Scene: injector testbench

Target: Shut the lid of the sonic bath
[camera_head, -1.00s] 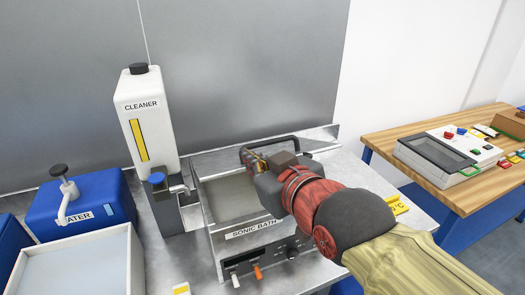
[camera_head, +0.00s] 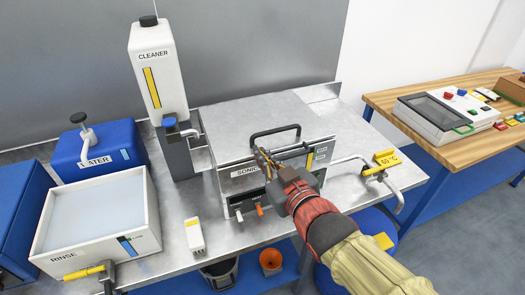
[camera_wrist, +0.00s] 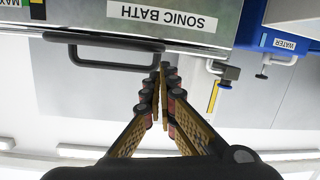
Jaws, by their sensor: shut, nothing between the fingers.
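The sonic bath (camera_head: 240,184) is a metal box on the bench with its name on the front. Its grey lid (camera_head: 245,120) lies flat over the top, with no gap that I can make out, and hides the basin. The black lid handle (camera_head: 275,131) is at the front edge; it also shows in the wrist view (camera_wrist: 105,67). My gripper (camera_head: 261,154) is in front of the bath, at the left end of the handle. In the wrist view its fingers (camera_wrist: 161,68) are shut together and empty beside the handle. I cannot tell whether they touch it.
A white cleaner bottle (camera_head: 158,75) on its dispenser stands left of the bath. A blue water tank (camera_head: 95,155) and a rinse basin (camera_head: 95,270) are further left. A yellow-tagged pipe (camera_head: 385,165) stands at the right. A wooden table (camera_head: 400,95) is beyond.

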